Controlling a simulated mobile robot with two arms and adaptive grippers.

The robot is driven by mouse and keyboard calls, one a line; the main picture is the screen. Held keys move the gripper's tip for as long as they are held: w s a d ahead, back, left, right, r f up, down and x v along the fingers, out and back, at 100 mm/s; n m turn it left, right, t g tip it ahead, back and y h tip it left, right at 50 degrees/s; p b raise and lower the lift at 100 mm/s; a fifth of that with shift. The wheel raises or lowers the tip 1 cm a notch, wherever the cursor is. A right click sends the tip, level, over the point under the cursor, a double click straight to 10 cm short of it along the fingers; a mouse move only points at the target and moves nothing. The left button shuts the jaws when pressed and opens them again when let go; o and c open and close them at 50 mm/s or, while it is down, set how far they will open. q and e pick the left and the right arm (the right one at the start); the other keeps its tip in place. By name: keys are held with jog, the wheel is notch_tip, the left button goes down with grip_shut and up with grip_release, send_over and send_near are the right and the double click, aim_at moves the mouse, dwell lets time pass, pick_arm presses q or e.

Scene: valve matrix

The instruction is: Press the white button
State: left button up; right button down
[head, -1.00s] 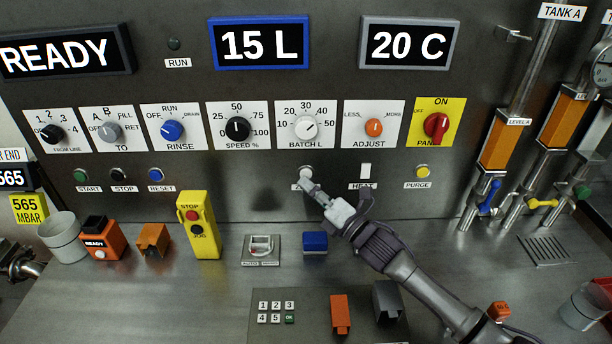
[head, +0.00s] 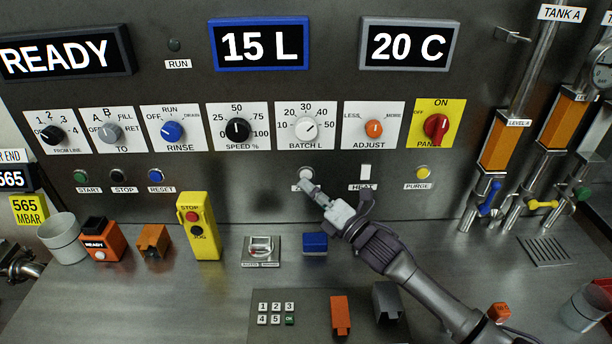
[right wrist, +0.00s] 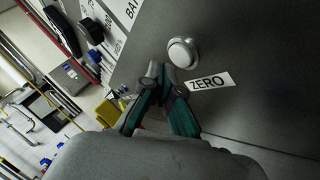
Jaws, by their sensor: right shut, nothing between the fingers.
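The white button (head: 306,173) is a round button on the grey wall panel, below the BATCH L knob. It also shows in the right wrist view (right wrist: 183,52), above a label reading ZERO (right wrist: 209,82). My right gripper (head: 308,187) is shut and empty. Its fingertips are just below the button in the head view and cover part of the label. In the right wrist view the fingertips (right wrist: 161,72) are to the lower left of the button, with a small gap in the picture. I cannot tell whether they touch the panel. My left gripper is out of view.
The HEAT switch (head: 365,171) and yellow PURGE button (head: 422,171) are to the right. The BATCH L knob (head: 306,127) is above. A blue block (head: 314,243) and a keypad (head: 276,313) are on the steel counter below.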

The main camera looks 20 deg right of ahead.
jog(key=shift+w, duration=0.1)
jog(key=shift+w+d, duration=0.1)
jog(key=shift+w, duration=0.2)
jog(key=shift+w+d+b, duration=0.15)
jog(key=shift+w+b, duration=0.25)
jog(key=shift+b, duration=0.05)
dwell(0.8)
jog(key=shift+s, duration=0.1)
jog(key=shift+s+a+p, duration=0.25)
jog(key=shift+s+p, duration=0.05)
jog(key=shift+s, duration=0.4)
jog(key=s, duration=0.2)
jog(key=s+a+p, duration=0.1)
jog(key=s, duration=0.1)
jog(key=shift+s+a, duration=0.2)
jog(key=shift+s, duration=0.2)
